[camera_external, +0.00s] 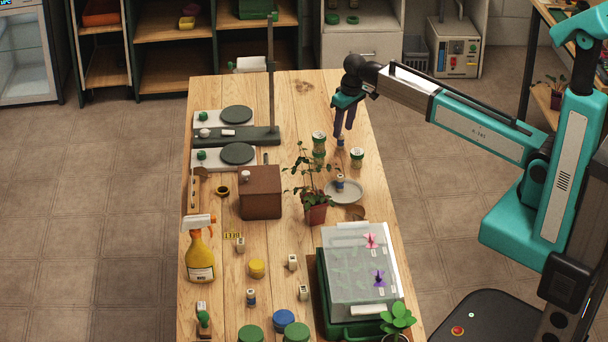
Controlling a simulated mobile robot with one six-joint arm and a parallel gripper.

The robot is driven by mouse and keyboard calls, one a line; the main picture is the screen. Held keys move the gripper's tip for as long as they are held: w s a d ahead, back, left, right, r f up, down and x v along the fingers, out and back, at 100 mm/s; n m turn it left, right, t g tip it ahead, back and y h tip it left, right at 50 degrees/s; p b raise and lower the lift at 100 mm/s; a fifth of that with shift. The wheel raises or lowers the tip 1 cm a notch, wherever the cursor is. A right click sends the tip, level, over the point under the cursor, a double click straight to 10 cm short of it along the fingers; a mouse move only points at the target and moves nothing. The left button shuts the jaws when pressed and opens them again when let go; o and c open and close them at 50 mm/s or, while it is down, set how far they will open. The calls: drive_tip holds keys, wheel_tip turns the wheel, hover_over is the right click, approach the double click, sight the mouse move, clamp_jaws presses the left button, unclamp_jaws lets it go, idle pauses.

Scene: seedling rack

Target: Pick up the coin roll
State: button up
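My gripper (344,132) points down over the far right part of the wooden table, its two dark fingers apart with a gap between them. A small pale cylinder with a blue band (340,142) is right below the fingertips; I cannot tell whether they touch it. Similar small cylinders stand on the grey saucer (340,183) and near the front of the table (251,298). Their labels are too small to read, so I cannot tell for sure which one is the coin roll.
Green-lidded jars (319,141) and (357,158) stand close to my gripper. A potted plant (316,214) stands by the saucer (357,196). A brown box (260,199), a spray bottle (200,258) and a clear-lidded green tray (350,275) are nearer the front.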

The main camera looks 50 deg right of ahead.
sight(340, 148)
drive_tip(key=shift+f, duration=0.1)
drive_tip(key=shift+w+a+f+p, duration=0.15)
drive_tip(key=shift+f+p, duration=0.15)
drive_tip(key=shift+f, duration=0.55)
drive_tip(key=shift+w+d+f+p, duration=0.15)
drive_tip(key=shift+f+p, duration=0.2)
drive_tip(key=shift+f, duration=0.45)
drive_tip(key=shift+w+a+f+p, duration=0.15)
drive_tip(key=shift+f+p, duration=0.15)
drive_tip(key=shift+f, duration=0.55)
clamp_jaws()
